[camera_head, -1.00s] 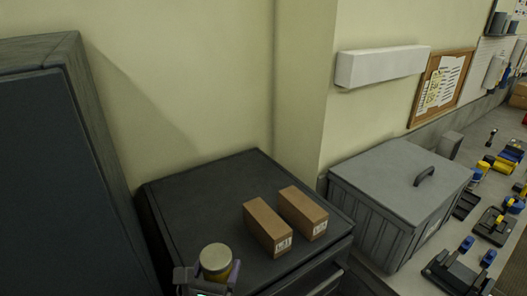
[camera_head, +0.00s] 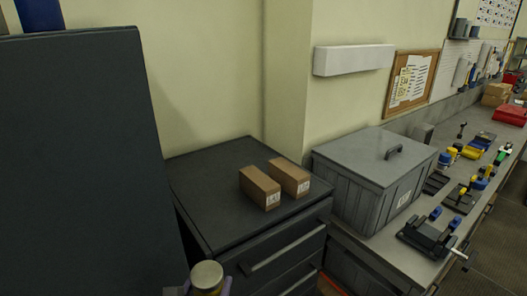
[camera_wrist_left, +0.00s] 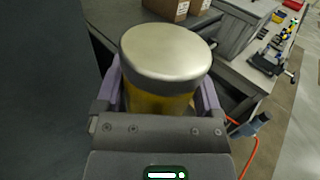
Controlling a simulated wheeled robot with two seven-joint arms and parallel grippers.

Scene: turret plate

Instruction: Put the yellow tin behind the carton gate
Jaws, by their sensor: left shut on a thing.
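The yellow tin (camera_head: 207,277) with a pale metal lid is at the bottom edge of the head view, in front of the dark cabinet. My left gripper (camera_head: 205,290) is shut on it; most of the gripper is cut off below. In the left wrist view the tin (camera_wrist_left: 160,70) stands upright between the purple fingers of my left gripper (camera_wrist_left: 158,100). The carton gate is two brown cartons side by side with a narrow gap, a left carton (camera_head: 260,187) and a right carton (camera_head: 289,177), on the cabinet top (camera_head: 205,190). My right gripper is not in view.
A tall dark cabinet (camera_head: 85,160) stands close on the left. A grey lidded bin (camera_head: 370,175) stands right of the cartons on the workbench, with clamps and tools beyond. The cabinet top left of and behind the cartons is clear.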

